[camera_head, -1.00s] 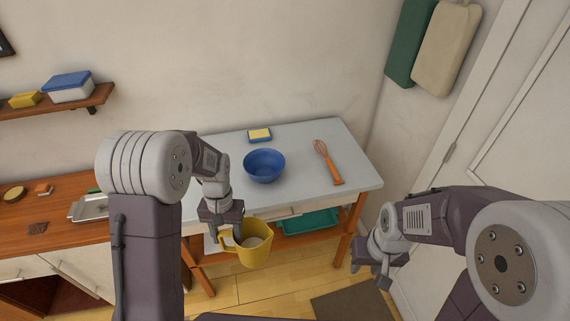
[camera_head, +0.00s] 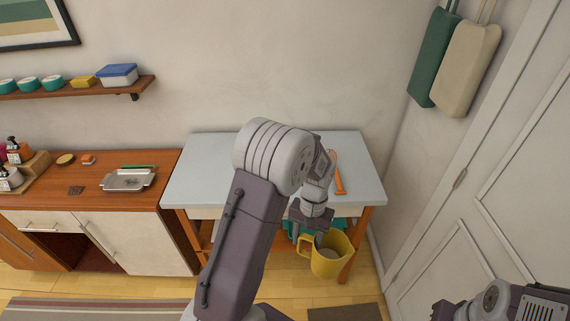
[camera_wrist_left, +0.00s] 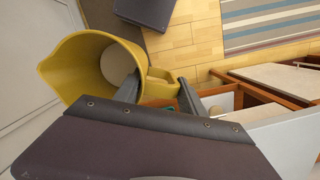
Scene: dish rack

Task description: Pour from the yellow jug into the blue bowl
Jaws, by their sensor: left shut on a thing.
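The yellow jug (camera_head: 331,262) hangs at the front right of the pale table, below its top, roughly upright, with something pale inside. My left gripper (camera_head: 311,234) is shut on the jug's handle. In the left wrist view, the jug (camera_wrist_left: 62,72) shows its open mouth and pale contents, and its handle lies between the fingers of the left gripper (camera_wrist_left: 160,92). The blue bowl is not visible now; my left arm covers the middle of the table. My right gripper (camera_head: 443,311) is partly cut off at the bottom right, and its jaws are unclear.
The table (camera_head: 205,165) has a clear left side. An orange whisk (camera_head: 338,182) lies at its right, partly hidden. A wooden cabinet (camera_head: 95,205) with a metal tray (camera_head: 130,180) stands to the left. A white door (camera_head: 500,170) bounds the right. A mat (camera_head: 345,312) lies on the floor.

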